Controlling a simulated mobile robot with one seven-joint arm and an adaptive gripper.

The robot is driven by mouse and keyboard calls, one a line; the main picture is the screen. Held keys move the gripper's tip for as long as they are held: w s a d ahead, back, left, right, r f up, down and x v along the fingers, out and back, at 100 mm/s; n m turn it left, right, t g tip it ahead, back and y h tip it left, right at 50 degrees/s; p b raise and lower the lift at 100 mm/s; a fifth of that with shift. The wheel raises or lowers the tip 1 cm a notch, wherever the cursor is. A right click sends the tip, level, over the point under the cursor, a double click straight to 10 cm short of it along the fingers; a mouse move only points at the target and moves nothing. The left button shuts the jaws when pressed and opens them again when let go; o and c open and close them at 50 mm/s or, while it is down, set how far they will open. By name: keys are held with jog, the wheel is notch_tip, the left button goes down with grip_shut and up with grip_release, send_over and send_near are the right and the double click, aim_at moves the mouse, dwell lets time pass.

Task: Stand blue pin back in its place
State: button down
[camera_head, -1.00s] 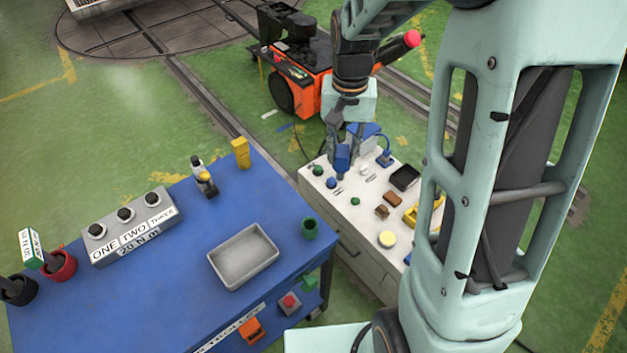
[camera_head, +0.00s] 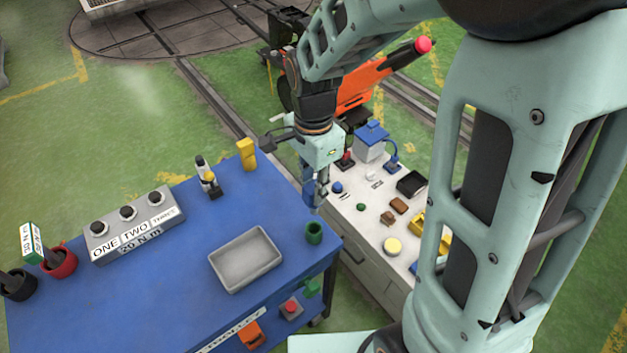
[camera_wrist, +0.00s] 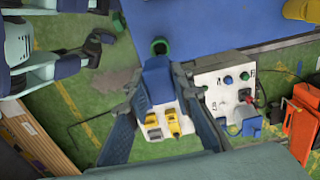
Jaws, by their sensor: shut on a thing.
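My gripper (camera_head: 313,192) is shut on a blue piece (camera_wrist: 158,78), which I take to be the blue pin. In the head view it hangs at the right edge of the blue table (camera_head: 190,285), over or near the gap to the white cabinet. In the wrist view the blue piece sits between both fingers, and its lower end is hard to make out. A hollow green cup (camera_head: 314,232) stands on the table's right corner, close to the held piece; it also shows in the wrist view (camera_wrist: 160,47). I cannot tell which spot is the pin's place.
On the table stand a grey tray (camera_head: 245,260), a label box with black knobs (camera_head: 132,224), a yellow block (camera_head: 246,153) and red and black cups at left. The white cabinet (camera_head: 350,225) carries buttons and small blocks. An orange machine (camera_head: 362,88) stands behind.

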jog(key=shift+f+b, duration=2.4)
jog(key=shift+f, duration=0.5)
jog(key=shift+f+b, duration=2.35)
jog(key=shift+f, duration=0.5)
jog(key=c, duration=1.6)
grip_release()
jog(key=shift+r, duration=0.15)
notch_tip(320, 180, up, 12)
jog(key=shift+f, duration=0.1)
